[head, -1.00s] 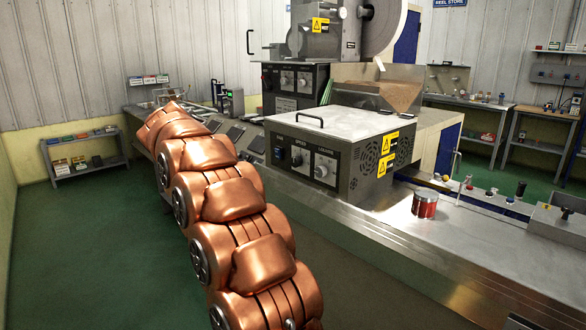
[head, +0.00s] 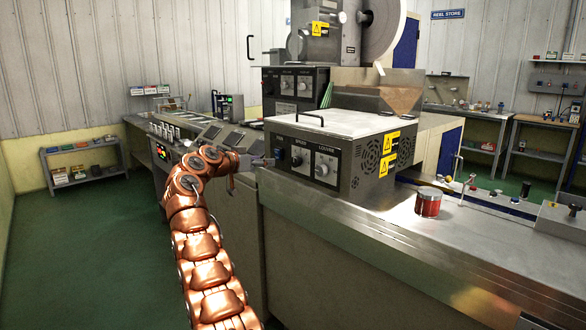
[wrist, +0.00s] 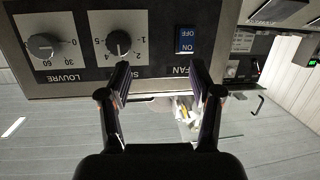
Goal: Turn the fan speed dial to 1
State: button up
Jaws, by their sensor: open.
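The fan speed dial (head: 296,157) is a dark round knob on the dark front panel of the metal box in the head view. In the wrist view, which is upside down, the dial (wrist: 118,43) has numbers around it; its exact setting is hard to read. A blue ON/OFF fan switch (wrist: 186,39) is to its right there, and the louvre dial (wrist: 44,45) to its left. My gripper (wrist: 160,76) is open and empty in front of the panel. Its left finger is just below the speed dial, partly covering the label. My gripper (head: 264,162) is left of the panel in the head view.
The box (head: 350,123) has a handle on its lid and stands on a long steel counter (head: 470,238). A red can (head: 428,203) stands on the counter at the right. A similar dial panel (head: 293,87) is behind.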

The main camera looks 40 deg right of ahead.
aim_at(294, 162)
jog(key=shift+s+d+f+m+g+h, duration=0.35)
jog(key=shift+s+d+m, duration=0.4)
jog(key=shift+d, duration=0.8)
jog(key=shift+s+d+f+m+g+h, duration=0.1)
jog(key=shift+s+d+m+g+h, duration=0.45)
jog(key=shift+s+d, duration=0.75)
jog(key=shift+s+d+f+m+g+h, duration=0.25)
jog(key=shift+s+d+m, duration=0.4)
jog(key=shift+d, duration=1.2)
jog(key=shift+w, duration=0.1)
jog(key=shift+c, duration=0.3)
jog(key=c, duration=1.1)
